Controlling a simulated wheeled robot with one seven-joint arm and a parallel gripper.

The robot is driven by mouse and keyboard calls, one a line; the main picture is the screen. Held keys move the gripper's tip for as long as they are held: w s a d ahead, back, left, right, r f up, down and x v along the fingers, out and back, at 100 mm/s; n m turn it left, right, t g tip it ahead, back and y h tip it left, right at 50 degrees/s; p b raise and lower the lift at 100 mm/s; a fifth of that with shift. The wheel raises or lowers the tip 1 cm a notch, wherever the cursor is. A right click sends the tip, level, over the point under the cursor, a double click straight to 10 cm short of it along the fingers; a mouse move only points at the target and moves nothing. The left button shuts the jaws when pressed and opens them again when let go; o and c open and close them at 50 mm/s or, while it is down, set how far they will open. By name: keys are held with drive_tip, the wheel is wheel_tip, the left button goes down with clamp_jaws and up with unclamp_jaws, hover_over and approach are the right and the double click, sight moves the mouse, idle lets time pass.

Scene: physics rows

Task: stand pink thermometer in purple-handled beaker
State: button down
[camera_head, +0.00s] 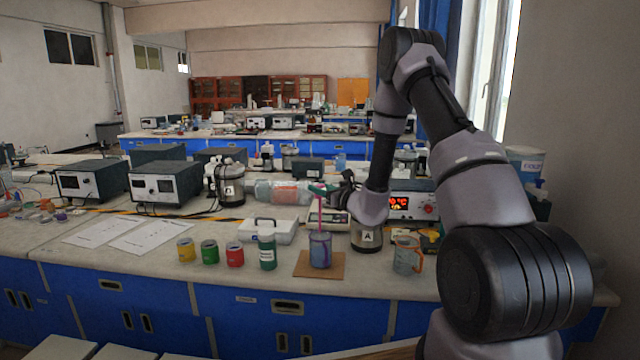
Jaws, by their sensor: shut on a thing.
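A pink thermometer (320,213) hangs upright from my gripper (322,189), which is shut on its upper part. A clear beaker with purple colouring (320,250) stands upright on a brown square mat (303,268), directly below the gripper in the picture. The thermometer's lower end meets the beaker's rim in this view. I cannot tell whether it is inside the beaker or in front of or behind it. The fingertips are small and partly merge with the equipment behind them.
A beaker with an orange handle (407,257) stands to the right. A green bottle (267,250) and red (234,256), green (209,253) and yellow (186,250) cans stand to the left. A white case (258,230) and a scale are behind. Papers (140,234) lie farther left.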

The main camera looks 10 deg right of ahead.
sight(320, 209)
drive_tip(key=shift+f, duration=3.7)
drive_tip(key=shift+c, duration=1.9)
unclamp_jaws()
drive_tip(key=v, duration=1)
drive_tip(key=shift+s+d, duration=0.15)
drive_tip(key=shift+s, duration=0.2)
